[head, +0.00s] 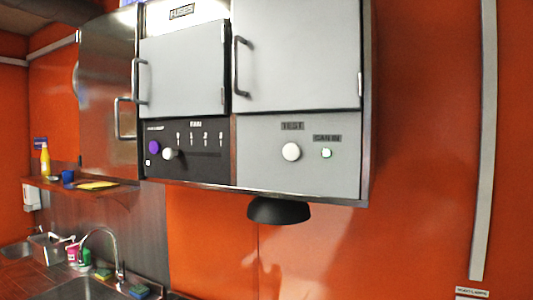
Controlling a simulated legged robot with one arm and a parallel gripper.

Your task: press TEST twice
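A grey panel (345,178) on the lower right of a wall-mounted cabinet carries the TEST label (292,126). A round white button (291,151) sits directly below that label. It faces out, and I cannot tell from here whether it is pressed in. My gripper is not in view.
A black dome (280,210) hangs under the cabinet. A black panel (205,165) with a purple knob and a white knob is left of the grey one. A sink tap (103,240) and a shelf (85,191) are at lower left.

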